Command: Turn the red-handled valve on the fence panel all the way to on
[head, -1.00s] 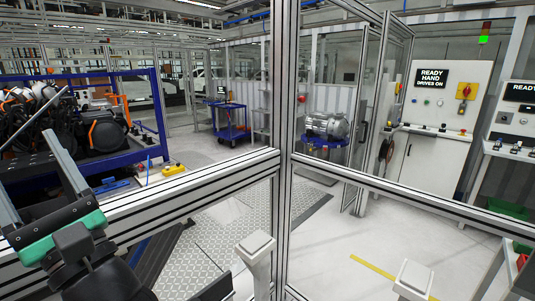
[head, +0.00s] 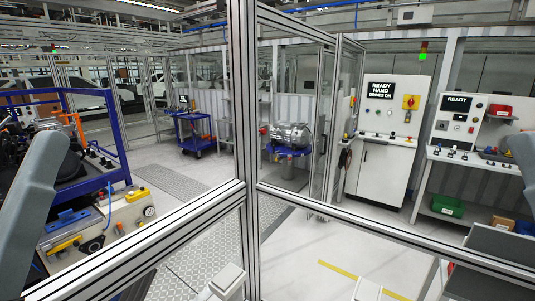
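I cannot make out a red-handled valve on the fence panel in this view. The fence's aluminium frame (head: 243,120) stands in front of me, with an upright post and rails running to both sides. A red and yellow rotary switch (head: 410,102) sits on the white control cabinet (head: 388,165) beyond the fence; it is not on the fence panel. Grey parts of my arms show at the left and right edges. Neither gripper is in view.
A blue-framed cart (head: 112,165) with dark machinery stands at left, near a beige wheeled unit (head: 115,222). A motor-like metal unit (head: 290,134) sits on a blue stand. A second console (head: 465,125) stands at right. The floor beyond the fence is largely clear.

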